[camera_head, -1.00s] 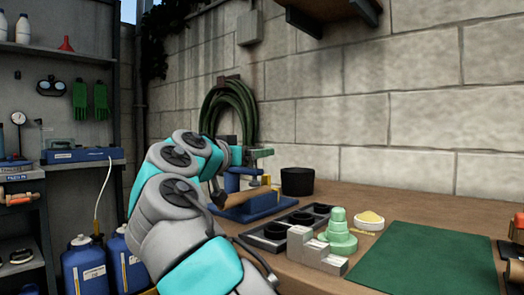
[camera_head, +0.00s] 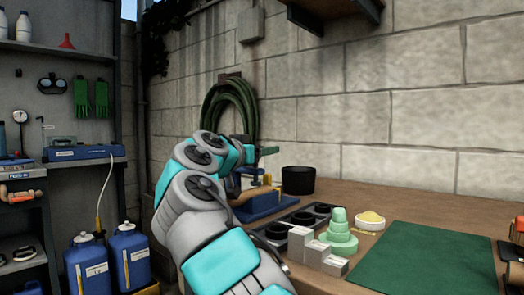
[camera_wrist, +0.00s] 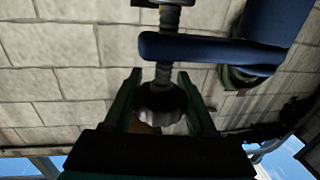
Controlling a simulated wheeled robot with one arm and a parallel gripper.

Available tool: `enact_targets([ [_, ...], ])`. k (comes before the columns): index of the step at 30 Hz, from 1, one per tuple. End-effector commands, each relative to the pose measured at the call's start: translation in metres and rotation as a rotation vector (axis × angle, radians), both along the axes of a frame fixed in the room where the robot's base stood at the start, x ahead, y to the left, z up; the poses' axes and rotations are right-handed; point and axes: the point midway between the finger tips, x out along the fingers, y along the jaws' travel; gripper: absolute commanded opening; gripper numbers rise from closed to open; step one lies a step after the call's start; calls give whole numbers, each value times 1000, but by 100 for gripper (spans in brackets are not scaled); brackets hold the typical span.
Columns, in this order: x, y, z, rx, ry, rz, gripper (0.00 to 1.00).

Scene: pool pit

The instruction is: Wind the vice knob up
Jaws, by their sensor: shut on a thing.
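The blue vice (camera_head: 262,207) stands on the workbench by the wall, partly hidden behind my arm. In the wrist view its blue arm (camera_wrist: 200,48) crosses the picture with a grey threaded screw (camera_wrist: 166,50) through it. The dark round knob (camera_wrist: 160,98) is at the lower end of that screw. My gripper (camera_wrist: 160,76) has one finger on each side of the knob and is shut on it.
To the right on the bench (camera_head: 430,198) are a black pot (camera_head: 298,180), a dark tray with round wells (camera_head: 262,243), grey stepped blocks (camera_head: 311,252), a pale green stepped cone (camera_head: 339,238), a yellow-topped dish (camera_head: 370,221) and a green mat (camera_head: 420,258). A green hose (camera_head: 244,95) hangs on the wall.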

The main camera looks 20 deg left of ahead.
Motion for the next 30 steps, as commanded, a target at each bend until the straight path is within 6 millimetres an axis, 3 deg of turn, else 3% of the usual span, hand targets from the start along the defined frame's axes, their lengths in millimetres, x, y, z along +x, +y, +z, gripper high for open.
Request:
enact_targets([
  [2, 0, 0, 0, 0, 0, 0, 39],
  [12, 0, 0, 0, 0, 0, 0, 1],
  [30, 1, 5, -2, 0, 1, 172, 0],
])
